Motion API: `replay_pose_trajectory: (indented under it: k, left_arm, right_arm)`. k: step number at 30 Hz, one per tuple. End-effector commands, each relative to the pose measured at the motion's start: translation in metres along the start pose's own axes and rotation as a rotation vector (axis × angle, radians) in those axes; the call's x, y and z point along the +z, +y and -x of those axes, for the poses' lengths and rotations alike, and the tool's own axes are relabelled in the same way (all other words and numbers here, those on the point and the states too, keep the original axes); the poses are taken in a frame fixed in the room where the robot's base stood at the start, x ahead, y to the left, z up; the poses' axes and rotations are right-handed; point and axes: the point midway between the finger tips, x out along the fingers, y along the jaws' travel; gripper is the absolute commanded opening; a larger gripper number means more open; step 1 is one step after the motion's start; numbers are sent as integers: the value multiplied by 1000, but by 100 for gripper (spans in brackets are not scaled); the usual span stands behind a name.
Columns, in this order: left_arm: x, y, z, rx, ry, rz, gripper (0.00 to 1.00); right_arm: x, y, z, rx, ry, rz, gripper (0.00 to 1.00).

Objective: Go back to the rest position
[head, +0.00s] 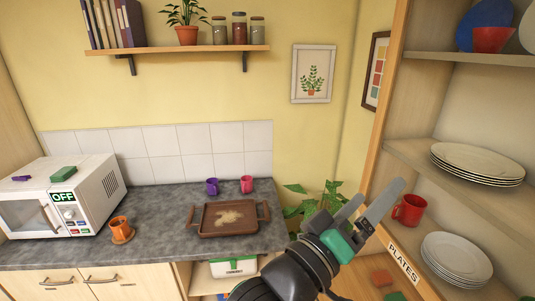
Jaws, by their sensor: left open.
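My left gripper (378,194) is raised in the lower right of the head view, to the right of the counter and in front of the plate shelving. Its two grey fingers are spread apart, with nothing between them. A green block-like part (342,244) shows at the base of the fingers; I cannot tell whether it belongs to the gripper. My right gripper is not in the view.
The shelving (398,150) at right holds a red mug (409,209) and plates (456,258), close to my gripper. The counter (165,230) bears a microwave (100,188), an orange cup (120,225), a brown tray (212,230) and two mugs (246,185). A plant (305,205) stands behind my gripper.

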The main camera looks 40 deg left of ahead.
Motion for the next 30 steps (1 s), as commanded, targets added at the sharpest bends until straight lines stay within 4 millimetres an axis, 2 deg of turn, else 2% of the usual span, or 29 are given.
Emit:
replay_pose_trajectory:
  k: [1, 3, 6, 9, 12, 26, 30]
  left_arm:
    - [-43, 31, 21, 70, 112, -183, 100]
    - [-91, 68, 57, 127, 272, -447, 100]
    - [-135, 105, 104, 146, 461, -731, 100]
    - [-155, 124, 134, 137, 574, -890, 100]
    - [-160, 130, 144, 131, 612, -945, 100]
    - [-160, 130, 143, 131, 608, -944, 100]
    - [-160, 130, 143, 131, 608, -944, 100]
  right_arm:
    - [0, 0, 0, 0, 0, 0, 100]
    - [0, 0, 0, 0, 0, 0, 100]
    - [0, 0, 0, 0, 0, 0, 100]
    - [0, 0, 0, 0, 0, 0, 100]
    - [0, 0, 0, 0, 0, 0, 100]
    - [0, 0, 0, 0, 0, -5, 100]
    - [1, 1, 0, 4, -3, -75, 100]
